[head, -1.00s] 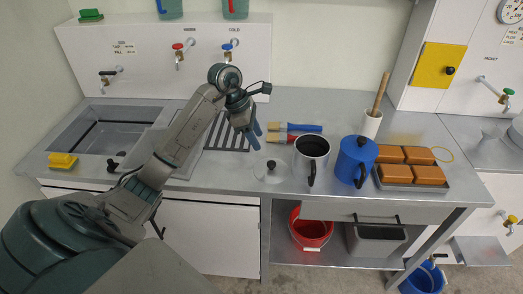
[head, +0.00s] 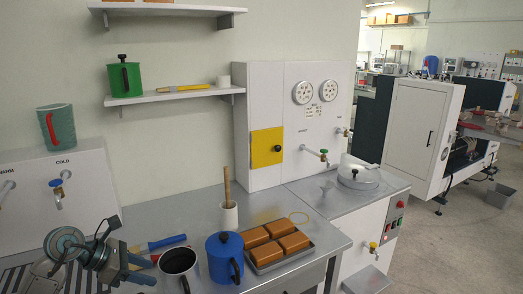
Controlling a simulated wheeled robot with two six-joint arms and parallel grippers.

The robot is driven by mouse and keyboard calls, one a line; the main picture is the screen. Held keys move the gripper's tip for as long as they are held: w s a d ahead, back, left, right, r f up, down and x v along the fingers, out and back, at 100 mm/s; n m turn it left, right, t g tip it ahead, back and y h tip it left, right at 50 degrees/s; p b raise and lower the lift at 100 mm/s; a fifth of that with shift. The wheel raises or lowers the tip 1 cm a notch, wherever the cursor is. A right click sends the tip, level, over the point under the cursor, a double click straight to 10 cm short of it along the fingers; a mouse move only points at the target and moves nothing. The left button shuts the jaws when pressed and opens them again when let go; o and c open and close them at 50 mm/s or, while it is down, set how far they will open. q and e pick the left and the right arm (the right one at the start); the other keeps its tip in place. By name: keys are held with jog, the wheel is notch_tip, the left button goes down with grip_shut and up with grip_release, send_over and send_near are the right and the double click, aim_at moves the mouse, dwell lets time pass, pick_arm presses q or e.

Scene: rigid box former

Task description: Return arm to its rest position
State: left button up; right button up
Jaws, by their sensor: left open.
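My left gripper (head: 138,268) is at the lower left of the head view, over the counter by the drain grooves. Its blue fingers are apart with nothing seen between them, and they point right, towards the dark mug (head: 179,262). Most of my left arm is cut off by the picture's edge. A blue-handled brush (head: 167,242) lies just beyond the gripper, and a second brush beside it is partly hidden. My right gripper is not in view.
A blue lidded pot (head: 222,258) stands right of the mug, with a tray (head: 285,262) of brown blocks beyond. A white holder (head: 229,217) holds a wooden rod. Shelves (head: 170,96) and a tap panel (head: 297,125) line the wall. Open floor lies at right.

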pick_arm(q)
jog(key=s+d+r+n+t+h, duration=0.3)
jog(key=d+r+n+t+h, duration=0.3)
jog(key=d+r+n+t, duration=0.5)
jog(key=s+a+f+n+g+y, duration=0.1)
jog(key=s+a+f+n+y, duration=0.2)
jog(key=a+f+n+y, duration=0.5)
jog(key=s+a+f+n+y, duration=0.1)
jog(key=s+f+n+y, duration=0.3)
jog(key=n, duration=0.9)
jog(key=s+a+f+n+g+y, duration=0.1)
jog(key=s+a+f+n+y, duration=0.1)
jog(key=a+f+n+y, duration=0.6)
jog(key=s+d+f+n+g+h, duration=0.25)
jog(key=s+d+f+g, duration=0.25)
jog(key=s, duration=0.4)
jog(key=s+d+f+n+g+h, duration=0.2)
jog(key=s+d+f+n+g, duration=0.25)
jog(key=s, duration=0.45)
notch_tip(320, 180, down, 32)
jog(key=s+a+g, duration=0.1)
jog(key=a+g, duration=0.1)
jog(key=s+a+f, duration=0.1)
jog(key=s+f, duration=1.7)
jog(key=shift+s+g, duration=0.2)
jog(key=shift+g, duration=0.25)
